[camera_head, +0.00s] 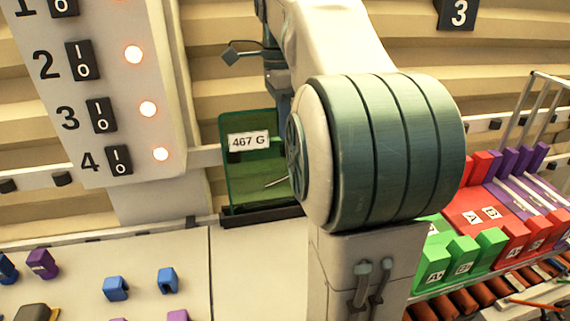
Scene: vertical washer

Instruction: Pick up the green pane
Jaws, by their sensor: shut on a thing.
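The green pane (240,180) is a see-through green sheet with a white label reading "467 G". It stands upright at the back edge of the light worktop, with its lower edge at a dark slotted base (258,215). My gripper (282,108) is at the pane's upper right corner, shut on the pane. My large arm joint hides the pane's right side and most of the gripper, so the fingertips are not clear.
A switch panel (120,90) with lit lamps stands at the left. Small blue blocks (116,288) and purple blocks lie on the worktop (250,270). Green blocks (462,250), red blocks and purple blocks fill a rack at the right.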

